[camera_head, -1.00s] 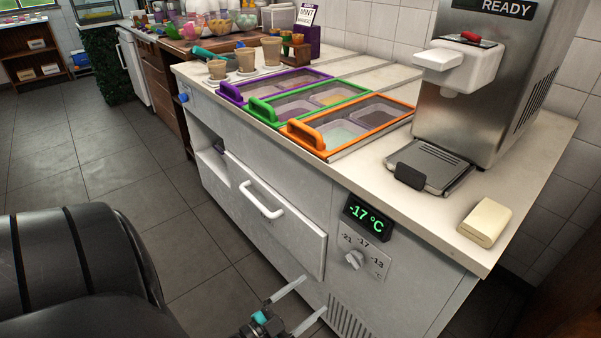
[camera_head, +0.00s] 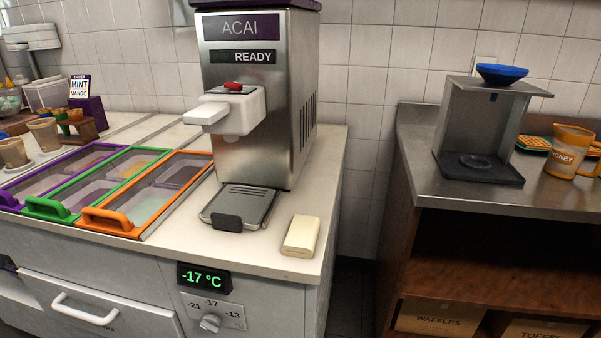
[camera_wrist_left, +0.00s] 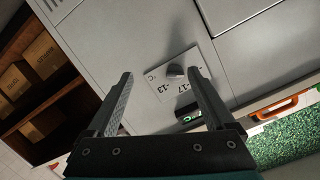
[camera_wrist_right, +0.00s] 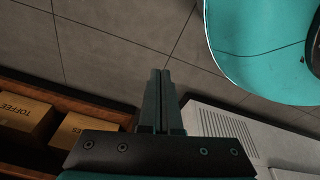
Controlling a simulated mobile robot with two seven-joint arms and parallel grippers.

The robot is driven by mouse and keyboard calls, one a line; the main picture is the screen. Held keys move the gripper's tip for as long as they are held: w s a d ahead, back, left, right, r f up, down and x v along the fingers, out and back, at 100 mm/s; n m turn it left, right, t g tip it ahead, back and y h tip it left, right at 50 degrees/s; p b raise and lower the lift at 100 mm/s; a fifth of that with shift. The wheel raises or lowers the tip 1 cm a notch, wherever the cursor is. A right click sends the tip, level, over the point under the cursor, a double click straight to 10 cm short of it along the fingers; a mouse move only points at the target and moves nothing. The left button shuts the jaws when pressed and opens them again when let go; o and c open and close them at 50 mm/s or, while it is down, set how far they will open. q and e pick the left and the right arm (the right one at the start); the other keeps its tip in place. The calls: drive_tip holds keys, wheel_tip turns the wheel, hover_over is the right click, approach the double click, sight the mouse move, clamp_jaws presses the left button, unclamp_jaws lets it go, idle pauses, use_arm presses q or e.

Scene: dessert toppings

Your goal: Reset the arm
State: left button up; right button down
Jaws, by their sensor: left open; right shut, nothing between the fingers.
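My left gripper (camera_wrist_left: 163,95) is open and empty in the left wrist view. Its two fingers stand apart in front of the counter's grey front, with the temperature knob (camera_wrist_left: 175,71) seen between them. My right gripper (camera_wrist_right: 159,75) is shut with its fingers together and nothing held. It points down over the grey tiled floor in the right wrist view. Neither gripper shows in the head view. There the temperature knob (camera_head: 210,323) sits below the green -17 °C display (camera_head: 204,277).
The acai machine (camera_head: 255,100) stands on the white counter beside a cream block (camera_head: 300,236). Lidded topping bins with an orange handle (camera_head: 115,221) are at left. A steel-topped shelf at right holds a honey jug (camera_head: 570,150) and boxes (camera_head: 437,319). A narrow floor gap separates them.

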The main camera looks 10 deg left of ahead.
use_arm(q)
drive_tip(key=s+d+f+n+g+p, duration=0.2)
drive_tip(key=s+f+g, duration=0.4)
drive_tip(key=f, duration=0.5)
drive_tip(key=shift+s+d+f+g+y, duration=0.3)
drive_tip(key=shift+s+d+g+y, duration=0.1)
drive_tip(key=shift+s, duration=0.1)
drive_tip(key=s+f+g, duration=0.2)
drive_tip(key=s, duration=0.2)
drive_tip(key=s+d+f+n+g+p, duration=0.1)
drive_tip(key=s+f+g, duration=0.1)
drive_tip(key=s, duration=0.2)
drive_tip(key=s+d+f+g, duration=0.1)
drive_tip(key=s+f+g, duration=0.1)
drive_tip(key=s+g, duration=0.1)
drive_tip(key=shift+s+d+f+y, duration=0.15)
drive_tip(key=shift+s+y, duration=0.15)
drive_tip(key=shift+s, duration=0.35)
use_arm(e)
drive_tip(key=s+d+f, duration=0.1)
drive_tip(key=s+d, duration=0.3)
drive_tip(key=s, duration=0.2)
drive_tip(key=shift+s+f, duration=0.2)
